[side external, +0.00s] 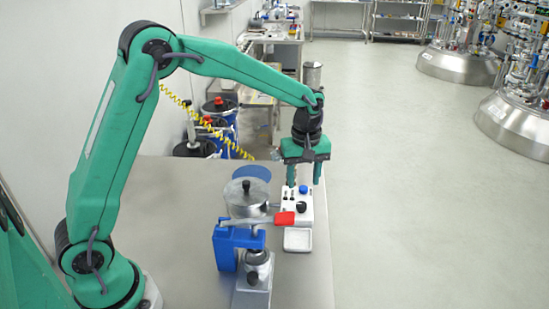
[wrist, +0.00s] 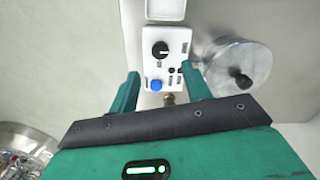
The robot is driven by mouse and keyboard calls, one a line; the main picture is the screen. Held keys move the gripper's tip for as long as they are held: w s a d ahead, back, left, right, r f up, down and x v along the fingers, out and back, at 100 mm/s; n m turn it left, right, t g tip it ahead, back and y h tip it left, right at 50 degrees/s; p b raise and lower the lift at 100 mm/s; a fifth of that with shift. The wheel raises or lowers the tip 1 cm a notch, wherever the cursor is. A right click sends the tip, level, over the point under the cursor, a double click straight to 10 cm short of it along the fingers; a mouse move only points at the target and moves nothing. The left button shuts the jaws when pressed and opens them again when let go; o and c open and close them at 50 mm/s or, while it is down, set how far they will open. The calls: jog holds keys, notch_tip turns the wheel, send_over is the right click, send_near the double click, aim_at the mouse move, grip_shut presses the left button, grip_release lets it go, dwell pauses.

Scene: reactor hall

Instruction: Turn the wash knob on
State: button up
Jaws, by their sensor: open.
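A white control box (side external: 293,225) stands on the bench near its right edge, and it also shows in the wrist view (wrist: 177,42). On it are a black round knob (wrist: 160,48) with a pale pointer mark, a blue round knob or button (wrist: 156,85) and small black switches. The labels are too small to read. My gripper (side external: 304,183) points down over the far end of the box, fingers apart and empty. In the wrist view its fingers (wrist: 160,72) lie either side of the blue part, with the black knob beyond the tips. I see no contact.
A blue clamp (side external: 225,248) and a white tray (side external: 297,239) are close by. The bench (side external: 170,200) is clear to the left.

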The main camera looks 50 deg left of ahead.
aim_at(301, 204)
jog(key=shift+f, duration=3.85)
jog(key=shift+c, duration=0.5)
jog(key=c, duration=0.9)
